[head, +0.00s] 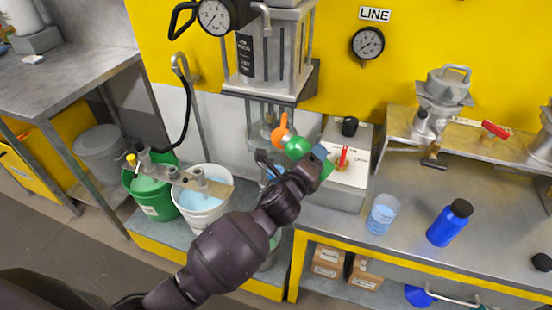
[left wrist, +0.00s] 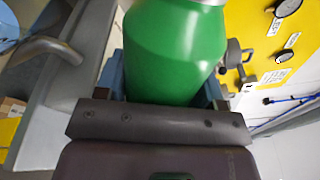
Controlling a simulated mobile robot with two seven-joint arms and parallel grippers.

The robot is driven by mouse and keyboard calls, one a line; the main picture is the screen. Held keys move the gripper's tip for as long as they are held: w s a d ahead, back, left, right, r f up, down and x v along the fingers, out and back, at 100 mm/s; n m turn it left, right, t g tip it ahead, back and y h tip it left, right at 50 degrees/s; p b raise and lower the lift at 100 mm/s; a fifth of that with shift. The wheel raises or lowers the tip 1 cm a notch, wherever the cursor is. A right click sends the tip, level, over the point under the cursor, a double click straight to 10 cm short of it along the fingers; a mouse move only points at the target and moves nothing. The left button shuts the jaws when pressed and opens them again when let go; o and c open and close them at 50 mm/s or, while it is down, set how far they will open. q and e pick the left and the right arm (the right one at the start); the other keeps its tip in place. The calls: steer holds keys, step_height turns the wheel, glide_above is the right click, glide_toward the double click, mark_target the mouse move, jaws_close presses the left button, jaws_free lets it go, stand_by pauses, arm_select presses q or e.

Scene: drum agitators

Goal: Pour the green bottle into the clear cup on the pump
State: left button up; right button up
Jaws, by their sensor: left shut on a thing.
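My left gripper (head: 318,158) is shut on the green bottle (head: 297,148), above the bench's left end beside the pale box. In the left wrist view the green bottle (left wrist: 177,50) fills the space between the fingers of my left gripper (left wrist: 165,92). The bottle looks tilted in the head view; an orange part shows by its end. My left arm hides much of the area below, and I cannot make out a clear cup on a pump there. A clear cup (head: 383,214) with blue liquid stands on the bench to the right. My right gripper is not in view.
A pale box (head: 346,178) with a red switch stands on the bench. A green bucket (head: 152,192) and a white bucket (head: 203,208) stand left of my arm. The bench's right middle has free room.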

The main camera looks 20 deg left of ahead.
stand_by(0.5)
arm_select(q)
steer(key=shift+d+n, duration=0.1)
steer(key=shift+n, duration=0.3)
steer(key=shift+f+n+b, duration=0.1)
steer(key=shift+n+b, duration=0.2)
steer(key=shift+b, duration=0.25)
stand_by(0.6)
steer(key=shift+d+n+b, duration=0.1)
steer(key=shift+n+b, duration=0.3)
stand_by(1.0)
stand_by(0.5)
steer(key=shift+a+f+n+p, duration=0.1)
steer(key=shift+a+n+p, duration=0.2)
steer(key=shift+n, duration=0.3)
stand_by(1.6)
